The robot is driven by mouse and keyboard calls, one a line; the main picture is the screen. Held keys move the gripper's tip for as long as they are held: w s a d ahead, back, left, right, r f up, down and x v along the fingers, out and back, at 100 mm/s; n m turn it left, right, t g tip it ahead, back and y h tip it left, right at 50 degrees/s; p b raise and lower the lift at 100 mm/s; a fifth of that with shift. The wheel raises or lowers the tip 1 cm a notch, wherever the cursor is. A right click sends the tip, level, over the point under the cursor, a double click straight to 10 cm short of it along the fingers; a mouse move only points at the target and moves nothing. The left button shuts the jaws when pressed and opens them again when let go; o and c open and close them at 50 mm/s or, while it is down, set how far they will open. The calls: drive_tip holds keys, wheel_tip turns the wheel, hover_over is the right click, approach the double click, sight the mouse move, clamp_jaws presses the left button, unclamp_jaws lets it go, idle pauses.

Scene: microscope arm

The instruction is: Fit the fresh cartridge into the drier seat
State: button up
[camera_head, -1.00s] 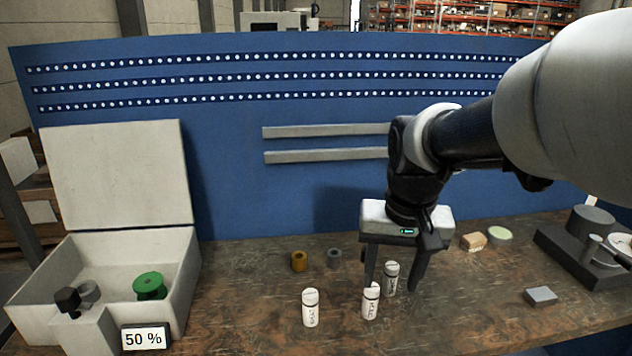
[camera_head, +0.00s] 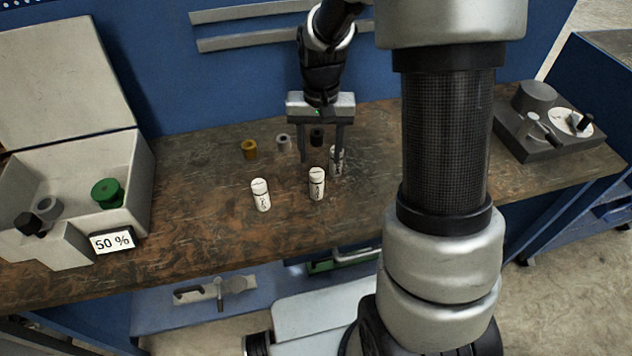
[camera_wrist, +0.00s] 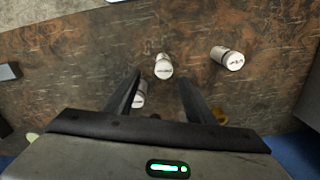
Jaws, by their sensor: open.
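Three white-capped cartridges with dark lettering stand on the bench: a left one (camera_head: 261,194), a middle one (camera_head: 317,184) and a back right one (camera_head: 337,160). I cannot tell which is fresh. My gripper (camera_head: 321,165) is open and empty, pointing down near the middle and back right cartridges. In the wrist view the middle cartridge (camera_wrist: 164,66) appears between and beyond the fingertips; the back right one (camera_wrist: 139,96) is partly hidden by a finger. A pale open-lidded box (camera_head: 140,165) at the left, with a "50 %" display (camera_head: 112,241), holds a grey cylindrical part (camera_head: 47,207), possibly the seat.
A green spool-like part (camera_head: 107,193) is in the box. A brass ring (camera_head: 249,149), a grey ring (camera_head: 284,142) and a black piece (camera_head: 316,137) stand behind the cartridges. A dark device (camera_head: 540,130) sits at the right. The bench between box and cartridges is clear.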

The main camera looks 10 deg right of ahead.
sight(316, 172)
wheel_tip(316, 172, down, 3)
drive_tip(key=shift+r, duration=0.1)
drive_tip(key=shift+a+f, duration=0.2)
drive_tip(key=shift+f, duration=1.1)
drive_tip(key=shift+a+f, duration=0.2)
drive_tip(key=shift+f, duration=1.1)
drive_tip(key=c, duration=1.2)
drive_tip(key=shift+o, duration=0.2)
wheel_tip(316, 172, up, 8)
drive_tip(key=shift+r, duration=0.3)
drive_tip(key=f+n, duration=0.1)
drive_tip(key=s+f+n, duration=0.1)
drive_tip(key=f+n, duration=0.1)
drive_tip(key=shift+s, duration=0.1)
drive_tip(key=shift+a, duration=0.1)
